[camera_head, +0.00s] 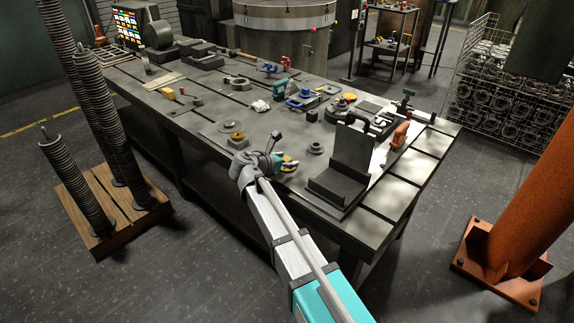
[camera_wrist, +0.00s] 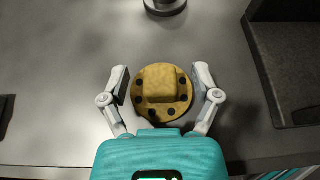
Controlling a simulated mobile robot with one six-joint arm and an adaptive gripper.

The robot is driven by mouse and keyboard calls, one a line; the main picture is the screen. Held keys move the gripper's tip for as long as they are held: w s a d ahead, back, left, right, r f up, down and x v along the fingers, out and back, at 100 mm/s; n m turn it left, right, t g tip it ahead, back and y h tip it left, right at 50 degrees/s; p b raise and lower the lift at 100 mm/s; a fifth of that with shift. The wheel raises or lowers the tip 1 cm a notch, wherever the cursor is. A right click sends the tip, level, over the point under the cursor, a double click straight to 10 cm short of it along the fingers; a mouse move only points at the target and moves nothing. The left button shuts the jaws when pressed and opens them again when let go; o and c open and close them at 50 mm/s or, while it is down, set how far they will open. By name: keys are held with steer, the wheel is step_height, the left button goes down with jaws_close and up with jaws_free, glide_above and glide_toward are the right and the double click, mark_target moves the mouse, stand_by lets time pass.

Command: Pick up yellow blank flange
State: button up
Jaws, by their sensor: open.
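The yellow blank flange (camera_wrist: 182,107) is a round disc with dark bolt holes and a raised square block on top. It lies in the middle of the wrist view. In the head view it shows partly behind my gripper, near the table's front edge (camera_head: 290,160). My gripper (camera_wrist: 160,72) is open, with one finger on each side of the flange. Gaps show between the fingers and its rim. In the head view my gripper (camera_head: 276,161) is over the near part of the workbench. Its exact height above the flange is unclear.
A dark angle plate (camera_head: 350,155) stands just right of the flange, also in the wrist view (camera_wrist: 290,65). A small grey round part (camera_head: 315,149) lies beyond the flange. A yellow-topped part (camera_head: 237,136) lies to the left. Bare bench surrounds the flange's left side.

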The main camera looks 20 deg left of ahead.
jaws_close()
stand_by(0.4)
steer(key=shift+r, duration=0.15)
step_height(320, 180, up, 3)
steer(key=p, duration=0.2)
steer(key=shift+f+p, duration=0.2)
steer(key=shift+p, duration=0.2)
steer(key=s+d+r+p, duration=0.4)
steer(key=s+r+p, duration=0.6)
steer(key=s, duration=0.3)
steer(key=shift+s, duration=0.2)
